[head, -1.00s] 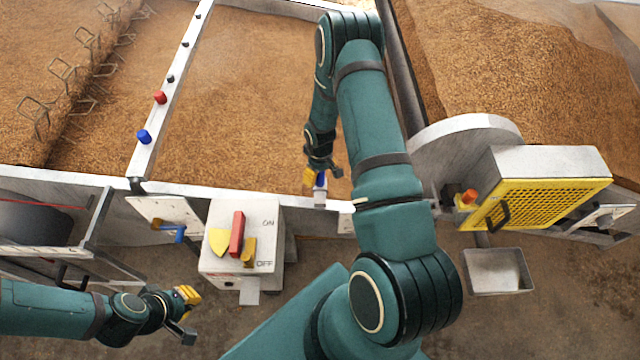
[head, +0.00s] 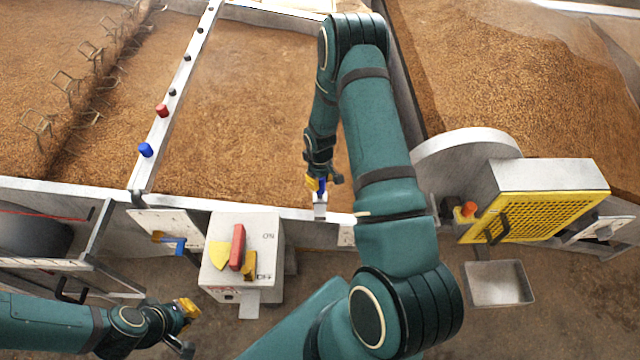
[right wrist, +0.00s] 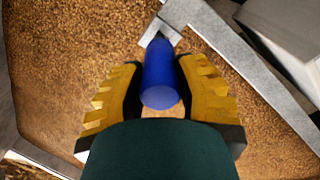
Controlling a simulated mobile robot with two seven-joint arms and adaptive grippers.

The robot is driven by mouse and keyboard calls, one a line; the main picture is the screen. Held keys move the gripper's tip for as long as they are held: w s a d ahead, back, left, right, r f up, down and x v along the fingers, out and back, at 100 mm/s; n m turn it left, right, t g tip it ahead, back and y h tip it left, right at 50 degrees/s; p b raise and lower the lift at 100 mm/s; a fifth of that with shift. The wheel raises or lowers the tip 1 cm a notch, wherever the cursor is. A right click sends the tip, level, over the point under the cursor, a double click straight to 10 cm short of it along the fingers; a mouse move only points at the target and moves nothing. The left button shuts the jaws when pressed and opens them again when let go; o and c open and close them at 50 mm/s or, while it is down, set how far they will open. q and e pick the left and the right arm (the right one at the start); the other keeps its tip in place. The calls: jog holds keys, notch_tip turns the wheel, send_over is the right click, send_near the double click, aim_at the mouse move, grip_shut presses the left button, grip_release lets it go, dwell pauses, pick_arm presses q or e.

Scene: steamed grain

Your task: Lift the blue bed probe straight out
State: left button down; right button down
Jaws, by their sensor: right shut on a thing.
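The blue bed probe (right wrist: 160,78) shows in the right wrist view as a blue cylinder between the yellow-padded fingers of my right gripper (right wrist: 160,98). The gripper is shut on it. The probe's far end meets a pale metal bracket at the edge of the grain bed. In the head view, only a little of the blue probe (head: 322,187) shows between the fingers, above the bracket (head: 320,207); its lower part is hidden. My left gripper (head: 187,328) is open and empty at the lower left, away from the probe.
A white switch box (head: 264,230) with a red handle stands left of the bracket. A blue knob (head: 145,150) and a red knob (head: 162,110) sit on the divider rail. A yellow-guarded machine (head: 540,208) and a metal tray (head: 499,284) are at right.

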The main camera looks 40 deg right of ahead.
notch_tip(320, 180, up, 25)
jog(key=p, duration=0.4)
